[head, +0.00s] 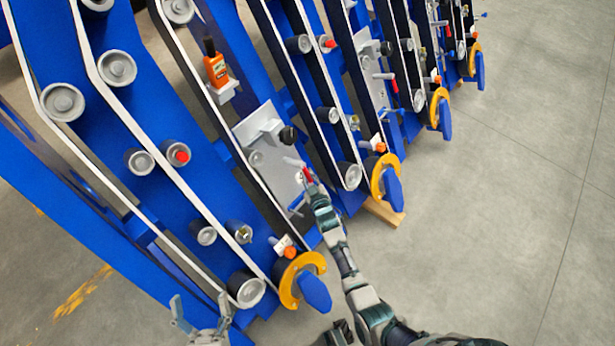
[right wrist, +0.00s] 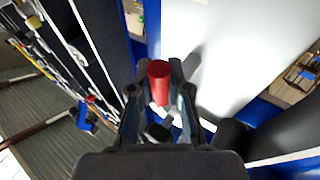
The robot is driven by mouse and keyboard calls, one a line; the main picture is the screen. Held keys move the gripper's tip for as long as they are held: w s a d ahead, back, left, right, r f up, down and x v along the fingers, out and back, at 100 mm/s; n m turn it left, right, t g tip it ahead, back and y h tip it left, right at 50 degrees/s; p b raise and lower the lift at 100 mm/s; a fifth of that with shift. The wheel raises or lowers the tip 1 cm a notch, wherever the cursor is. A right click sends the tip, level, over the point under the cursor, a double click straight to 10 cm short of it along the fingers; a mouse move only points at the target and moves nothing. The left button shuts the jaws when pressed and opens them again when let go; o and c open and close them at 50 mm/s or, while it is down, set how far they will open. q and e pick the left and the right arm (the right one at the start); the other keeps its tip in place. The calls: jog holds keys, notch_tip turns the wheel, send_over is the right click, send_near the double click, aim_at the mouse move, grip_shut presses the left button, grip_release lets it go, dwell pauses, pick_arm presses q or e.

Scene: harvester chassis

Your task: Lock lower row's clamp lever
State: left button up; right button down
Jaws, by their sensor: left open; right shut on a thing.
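The clamp lever has a red handle (head: 307,175) and sits at the lower end of a pale grey plate (head: 281,181) between the blue rows. My right gripper (head: 312,187) is at this handle, its arm coming up from the bottom right. In the right wrist view the red handle (right wrist: 158,84) stands between the two fingers of my right gripper (right wrist: 158,98), which is shut on it. The lever's base is partly hidden by the fingers. My left gripper (head: 200,318) is open and empty at the bottom left, apart from the lever.
Yellow curved guards (head: 289,283) with blue ends stick out at the row ends. Grey rollers and belts line the blue frames. The concrete floor (head: 510,200) at right is clear.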

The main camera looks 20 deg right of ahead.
jog(key=shift+s+f, duration=0.1)
jog(key=shift+f, duration=0.2)
jog(key=c, duration=1.1)
grip_release()
pick_arm(q)
jog(key=shift+d, duration=0.25)
pick_arm(e)
jog(key=shift+a+r, duration=0.15)
pick_arm(q)
jog(key=shift+w+a, duration=0.1)
pick_arm(e)
jog(key=shift+r, duration=0.1)
jog(key=shift+s, duration=0.1)
jog(key=s+r, duration=0.2)
jog(key=s, duration=0.9)
jog(key=shift+s+a, duration=0.2)
jog(key=shift+a, duration=0.1)
